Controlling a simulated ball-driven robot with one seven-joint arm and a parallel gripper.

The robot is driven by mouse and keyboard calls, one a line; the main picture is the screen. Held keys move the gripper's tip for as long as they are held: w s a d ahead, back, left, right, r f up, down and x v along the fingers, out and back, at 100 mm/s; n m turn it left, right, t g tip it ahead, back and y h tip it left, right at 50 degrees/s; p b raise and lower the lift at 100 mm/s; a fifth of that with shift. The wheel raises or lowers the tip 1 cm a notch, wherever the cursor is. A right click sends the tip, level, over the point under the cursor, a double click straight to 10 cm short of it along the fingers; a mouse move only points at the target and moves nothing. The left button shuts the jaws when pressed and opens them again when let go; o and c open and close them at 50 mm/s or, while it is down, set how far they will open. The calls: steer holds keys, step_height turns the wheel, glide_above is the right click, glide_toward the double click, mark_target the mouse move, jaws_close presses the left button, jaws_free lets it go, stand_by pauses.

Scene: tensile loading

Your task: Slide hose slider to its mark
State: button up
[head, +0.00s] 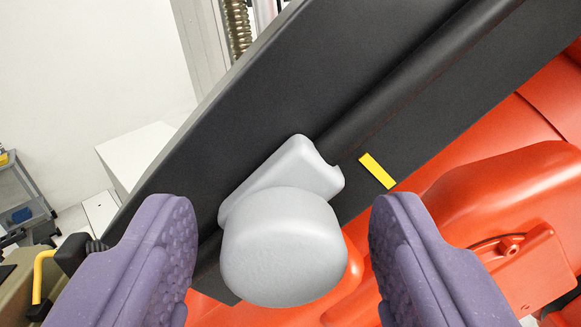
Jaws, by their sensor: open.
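The hose slider (284,245) is light grey, with a rounded knob towards me and a flat base against a dark panel (265,110). My gripper (283,240) is open, with one purple finger on each side of the knob. Gaps show between the knob and both fingers. Whether the fingertips are level with the knob in depth I cannot tell.
Orange-red machine parts (490,200) fill the right and lower right, below the panel. A yellow handle (42,275) and a grey cart (22,195) are at the left. A white block (135,153) stands behind the panel. The panel beside the yellow mark is clear.

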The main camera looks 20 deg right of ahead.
steer(key=shift+w+d, duration=0.15)
steer(key=shift+w, duration=0.25)
jaws_close()
steer(key=shift+s+d+r+b, duration=0.25)
steer(key=shift+d+r, duration=0.2)
steer(key=shift+d, duration=0.15)
steer(key=shift+s+d+r+b, duration=0.2)
steer(key=shift+d+r, duration=0.25)
steer(key=shift+d, duration=0.15)
jaws_free()
steer(key=b, duration=0.1)
glide_toward(345, 131)
steer(key=shift+v, duration=0.8)
